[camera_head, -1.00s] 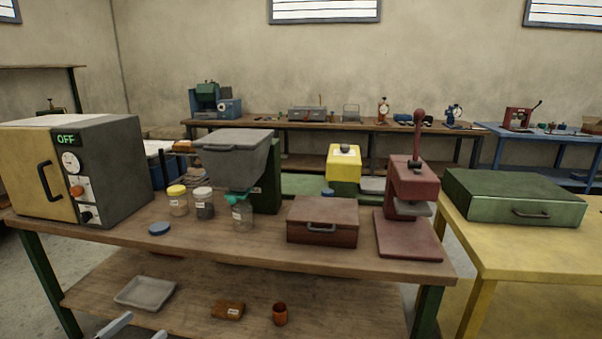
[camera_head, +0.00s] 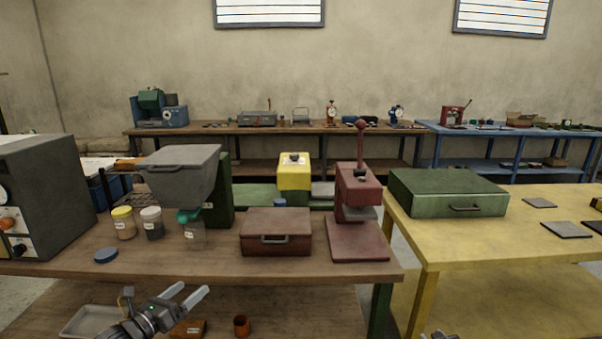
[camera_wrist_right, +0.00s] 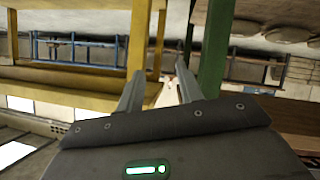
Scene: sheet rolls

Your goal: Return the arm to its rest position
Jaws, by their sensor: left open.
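My left gripper (camera_head: 192,291) is in the lower left of the head view, in front of the brown bench, over the area of its lower shelf. Its two light fingers are apart with nothing between them. My right gripper (camera_wrist_right: 158,70) shows in the right wrist view, its two dark fingers apart and nothing seen held. Only a small piece at the bottom edge of the head view may belong to the right arm. Most of both arms is out of view.
The brown bench (camera_head: 290,268) holds a grey hopper machine (camera_head: 180,165), jars, a brown case (camera_head: 275,232) and a red press (camera_head: 358,215). The yellow table (camera_head: 500,240) with a green case (camera_head: 447,192) stands to the right. A grey tray (camera_head: 88,321) lies on the lower shelf.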

